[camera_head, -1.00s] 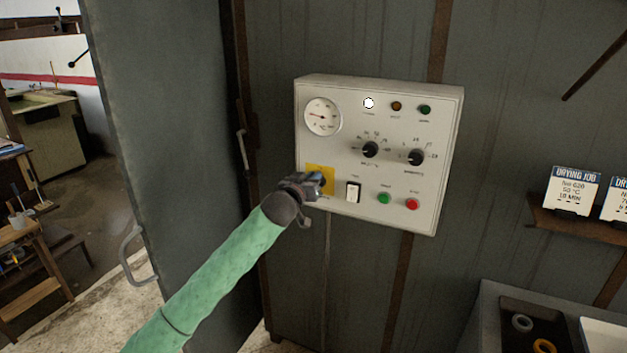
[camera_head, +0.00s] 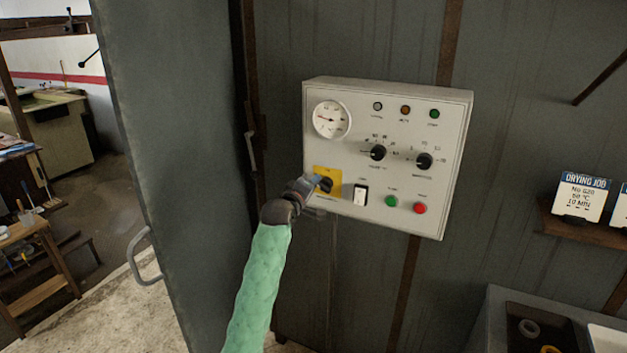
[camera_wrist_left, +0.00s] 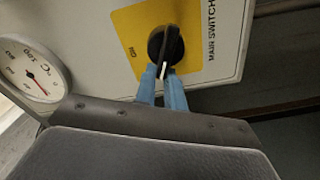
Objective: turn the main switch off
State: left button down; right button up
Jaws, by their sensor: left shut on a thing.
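The main switch (camera_wrist_left: 166,45) is a black rotary knob with a white pointer line on a yellow plate (camera_wrist_left: 133,27) labelled MAIN SWITCH. In the head view the knob (camera_head: 326,184) is at the lower left of the light grey control panel (camera_head: 455,130). My left gripper (camera_head: 318,183) is at the knob, and its two blue fingertips (camera_wrist_left: 163,80) are shut on it in the wrist view. The white lamp (camera_head: 378,106) at the panel's top is unlit. My right gripper is not in view.
The panel also carries a round gauge (camera_head: 331,119), two black selector knobs, a white rocker switch (camera_head: 360,195), a green button (camera_head: 391,201) and a red button (camera_head: 420,208). A grey door (camera_head: 165,130) stands open at the left. A drying job card (camera_head: 581,197) is at the right.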

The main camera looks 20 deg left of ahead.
pick_arm(q)
jog(key=n, duration=0.2)
jog(key=f+n+p, duration=0.2)
jog(key=n, duration=0.1)
jog(key=shift+d+n, duration=0.2)
jog(key=shift+n, duration=0.1)
jog(key=c, duration=1.5)
grip_release()
jog(key=shift+o, duration=0.9)
jog(key=shift+w+d+r, duration=0.1)
jog(key=shift+d+r, duration=0.1)
jog(key=shift+d, duration=0.05)
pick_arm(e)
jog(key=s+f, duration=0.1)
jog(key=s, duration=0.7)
pick_arm(q)
jog(key=s+b, duration=0.3)
jog(key=s, duration=0.4)
jog(key=shift+s+a, duration=0.3)
jog(key=shift+s, duration=0.1)
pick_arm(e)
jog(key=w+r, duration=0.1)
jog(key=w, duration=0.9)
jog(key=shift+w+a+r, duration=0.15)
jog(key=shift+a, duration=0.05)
